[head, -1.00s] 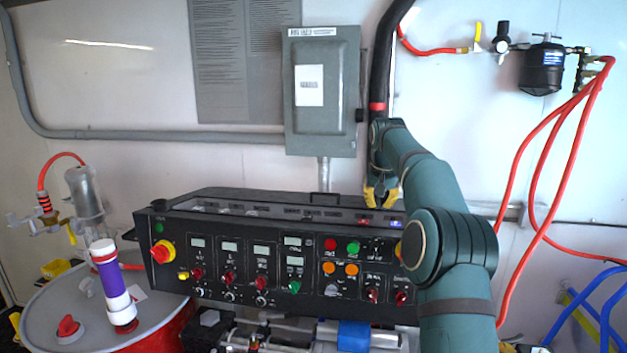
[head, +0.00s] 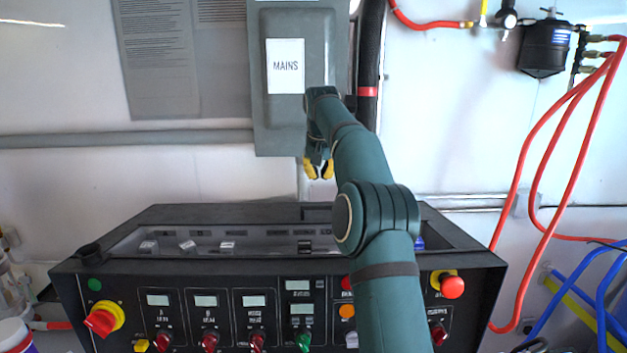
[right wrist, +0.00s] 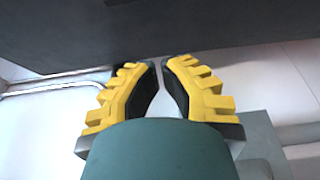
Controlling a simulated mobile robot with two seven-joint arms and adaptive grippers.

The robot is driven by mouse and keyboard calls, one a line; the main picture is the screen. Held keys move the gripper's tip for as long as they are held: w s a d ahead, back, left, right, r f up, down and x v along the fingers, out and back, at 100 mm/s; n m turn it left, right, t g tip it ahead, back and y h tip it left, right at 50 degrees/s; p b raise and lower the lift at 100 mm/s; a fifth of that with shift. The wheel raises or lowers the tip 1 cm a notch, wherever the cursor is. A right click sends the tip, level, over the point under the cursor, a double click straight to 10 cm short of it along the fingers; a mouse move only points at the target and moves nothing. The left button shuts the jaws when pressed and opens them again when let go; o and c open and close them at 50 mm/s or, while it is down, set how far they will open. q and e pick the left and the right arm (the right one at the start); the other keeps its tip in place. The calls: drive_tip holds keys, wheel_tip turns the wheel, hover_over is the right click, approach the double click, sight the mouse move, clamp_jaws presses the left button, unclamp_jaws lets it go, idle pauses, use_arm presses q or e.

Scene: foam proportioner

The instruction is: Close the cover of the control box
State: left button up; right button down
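The black control box (head: 220,275) fills the lower part of the head view, with knobs, displays and buttons on its front. Its top shows a long recessed area (head: 270,239) with small switches or labels in it. A small dark handle-like part (head: 315,212) stands at the back edge. I cannot clearly tell the cover's edges or its angle. My right gripper (head: 319,170) is above and behind the box's back edge, near the wall. Its yellow fingers (right wrist: 160,70) have a narrow gap and nothing between them. My right arm hides part of the box. My left gripper is not in view.
A grey MAINS box (head: 290,120) is on the wall close behind my right gripper. A black hose (head: 369,60) runs beside it. Red hoses (head: 545,150) and blue tubes (head: 600,290) are at the right. A horizontal conduit (head: 120,139) crosses the wall.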

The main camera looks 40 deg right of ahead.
sight(319, 214)
drive_tip(key=b+x, duration=0.1)
drive_tip(key=x, duration=0.8)
drive_tip(key=shift+s+a+b, duration=0.1)
drive_tip(key=shift+a+b, duration=0.05)
drive_tip(key=shift+b, duration=0.15)
drive_tip(key=shift+s+a+r+b, duration=0.15)
drive_tip(key=shift+s+a+b, duration=0.1)
drive_tip(key=shift+b, duration=0.1)
drive_tip(key=shift+s+a+r+b, duration=0.15)
drive_tip(key=shift+s+a+b, duration=0.15)
drive_tip(key=shift+s+a, duration=0.25)
drive_tip(key=shift+s+a+r+b, duration=0.15)
drive_tip(key=shift+s+a+b, duration=0.1)
drive_tip(key=shift+s+a, duration=0.3)
drive_tip(key=shift+s+d, duration=0.1)
drive_tip(key=shift+s, duration=0.05)
